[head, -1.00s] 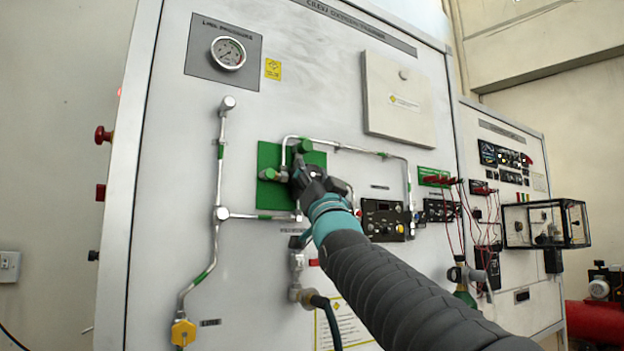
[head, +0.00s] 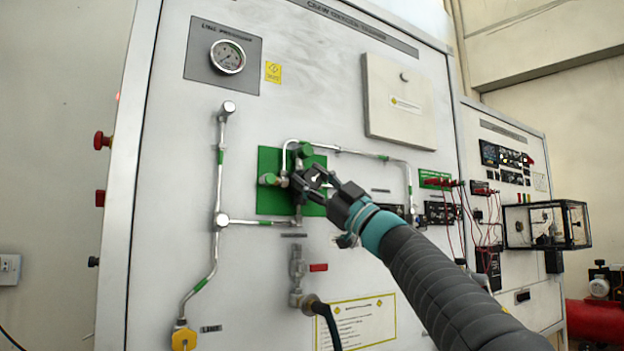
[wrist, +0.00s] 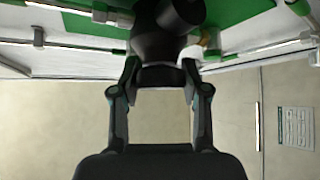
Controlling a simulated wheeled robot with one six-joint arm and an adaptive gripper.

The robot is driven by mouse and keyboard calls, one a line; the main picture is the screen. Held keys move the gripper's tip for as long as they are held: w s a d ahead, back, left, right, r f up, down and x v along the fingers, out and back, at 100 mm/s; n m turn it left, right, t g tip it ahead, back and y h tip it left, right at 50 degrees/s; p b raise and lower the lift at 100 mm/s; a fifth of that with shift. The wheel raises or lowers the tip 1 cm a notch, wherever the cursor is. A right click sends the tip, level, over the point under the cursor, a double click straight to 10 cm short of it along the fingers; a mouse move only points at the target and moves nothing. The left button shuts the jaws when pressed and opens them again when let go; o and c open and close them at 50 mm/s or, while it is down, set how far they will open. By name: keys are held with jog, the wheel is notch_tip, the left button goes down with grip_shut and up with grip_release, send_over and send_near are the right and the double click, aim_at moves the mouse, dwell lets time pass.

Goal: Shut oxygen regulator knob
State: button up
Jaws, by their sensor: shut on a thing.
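The regulator is mounted on a green plate (head: 268,160) on the white panel, with green-capped fittings at its top and left. My gripper (head: 303,184) reaches in from the right in the head view, its fingertips at the middle of the plate. In the wrist view, the two fingers of my gripper (wrist: 160,74) close on the dark knob (wrist: 155,48), one on each side. In the head view the fingers mostly hide the knob, and its turn angle cannot be told.
Metal pipes (head: 218,165) run left of and above the plate. A valve with a red handle (head: 318,267) and a dark hose sit below. A pressure gauge (head: 228,57) is at upper left. A beige box (head: 395,100) and red cables (head: 460,205) lie to the right.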

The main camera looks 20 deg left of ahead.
jog(key=shift+r+n+g+h, duration=0.1)
jog(key=shift+n+g+h, duration=0.2)
jog(key=shift+n+g, duration=1.3)
jog(key=shift+r+n+g+h, duration=0.1)
jog(key=shift+n+g+h, duration=0.2)
jog(key=shift+n+g, duration=0.65)
jog(key=shift+f+n, duration=0.35)
jog(key=shift+n, duration=0.3)
jog(key=o, duration=1.1)
jog(key=shift+o, duration=0.2)
jog(key=shift+s, duration=0.1)
jog(key=shift+r+m+t, duration=0.25)
jog(key=shift+r+m, duration=0.05)
jog(key=shift+m, duration=0.2)
jog(key=shift+f+m+t, duration=0.1)
jog(key=shift+m+t, duration=0.8)
jog(key=shift+m, duration=0.1)
